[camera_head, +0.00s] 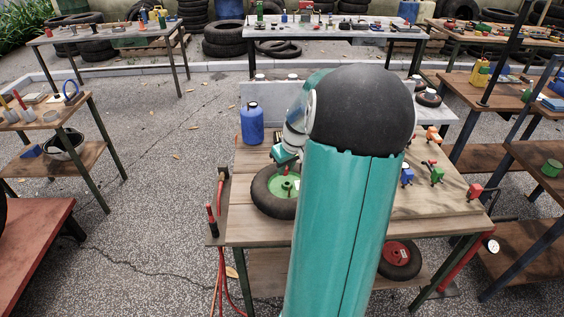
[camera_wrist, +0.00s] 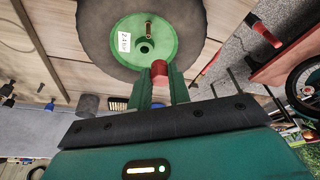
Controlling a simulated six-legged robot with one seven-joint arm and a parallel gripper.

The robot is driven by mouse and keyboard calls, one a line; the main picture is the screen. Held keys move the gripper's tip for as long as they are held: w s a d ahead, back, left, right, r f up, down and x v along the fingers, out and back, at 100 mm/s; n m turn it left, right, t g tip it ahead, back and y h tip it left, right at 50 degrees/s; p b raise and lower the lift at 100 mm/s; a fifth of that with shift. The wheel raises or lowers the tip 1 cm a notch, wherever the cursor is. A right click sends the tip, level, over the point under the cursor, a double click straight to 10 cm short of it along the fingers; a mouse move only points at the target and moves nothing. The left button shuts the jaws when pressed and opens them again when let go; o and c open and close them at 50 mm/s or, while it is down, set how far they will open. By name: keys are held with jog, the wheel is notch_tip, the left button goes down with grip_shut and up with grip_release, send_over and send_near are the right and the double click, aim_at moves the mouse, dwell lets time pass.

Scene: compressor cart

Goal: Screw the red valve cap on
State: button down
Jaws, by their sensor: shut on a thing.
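The wheel lies flat on the wooden bench, with a black tyre (camera_head: 262,201) and a green hub (camera_head: 279,193). My gripper (camera_wrist: 159,77) is shut on the red valve cap (camera_wrist: 159,69). The cap sits between the fingertips, apart from the stem in the picture.
A blue canister (camera_head: 252,124) stands at the bench's back left. Several small coloured valve-like pieces (camera_head: 437,173) sit on the right. A red-hubbed wheel (camera_head: 398,256) lies on the lower shelf.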

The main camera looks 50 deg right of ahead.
jog(key=shift+s+d+r, duration=0.15)
jog(key=shift+s+d, duration=0.25)
jog(key=shift+s, duration=0.05)
jog(key=shift+s+f, duration=0.2)
jog(key=shift+f, duration=2.2)
jog(key=shift+f, duration=1.05)
jog(key=shift+w+a+m+h, duration=0.15)
jog(key=shift+m+h, duration=0.25)
jog(key=shift+m, duration=1.3)
